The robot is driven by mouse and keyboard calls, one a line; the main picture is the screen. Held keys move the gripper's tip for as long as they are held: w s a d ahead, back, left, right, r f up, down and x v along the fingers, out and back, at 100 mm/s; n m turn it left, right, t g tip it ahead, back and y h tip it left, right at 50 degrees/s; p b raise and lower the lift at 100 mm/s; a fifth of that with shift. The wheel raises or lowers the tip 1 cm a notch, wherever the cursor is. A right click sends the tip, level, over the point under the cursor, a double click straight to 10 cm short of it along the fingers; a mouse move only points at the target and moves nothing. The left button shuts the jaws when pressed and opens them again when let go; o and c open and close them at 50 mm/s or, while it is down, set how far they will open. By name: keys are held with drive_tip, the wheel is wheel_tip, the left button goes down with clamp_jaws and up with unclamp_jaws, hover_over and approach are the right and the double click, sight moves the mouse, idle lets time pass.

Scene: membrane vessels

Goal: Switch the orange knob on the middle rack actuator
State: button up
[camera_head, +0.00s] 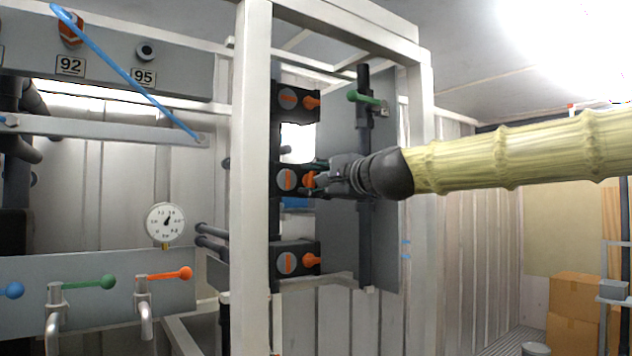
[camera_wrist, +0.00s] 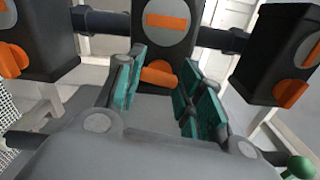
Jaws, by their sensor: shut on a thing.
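The middle rack actuator (camera_head: 287,180) is a black box with a round grey dial and an orange bar, on the white rack frame. It also shows at the top centre of the wrist view (camera_wrist: 178,22). Its orange knob (camera_wrist: 159,74) sits between the green-padded fingers of my gripper (camera_wrist: 155,92). In the head view my gripper (camera_head: 318,178) reaches the knob (camera_head: 308,180) from the right. The fingers are shut on the knob and partly hide it.
Similar actuators with orange knobs sit above (camera_head: 296,103) and below (camera_head: 294,260). A green-handled valve (camera_head: 368,98) on a dark vertical pipe stands just above my wrist. The white frame post (camera_head: 252,180) is left of the actuators. Cardboard boxes (camera_head: 574,300) stand at the far right.

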drive_tip(key=o, duration=1)
drive_tip(key=shift+d, duration=0.1)
drive_tip(key=v, duration=1.2)
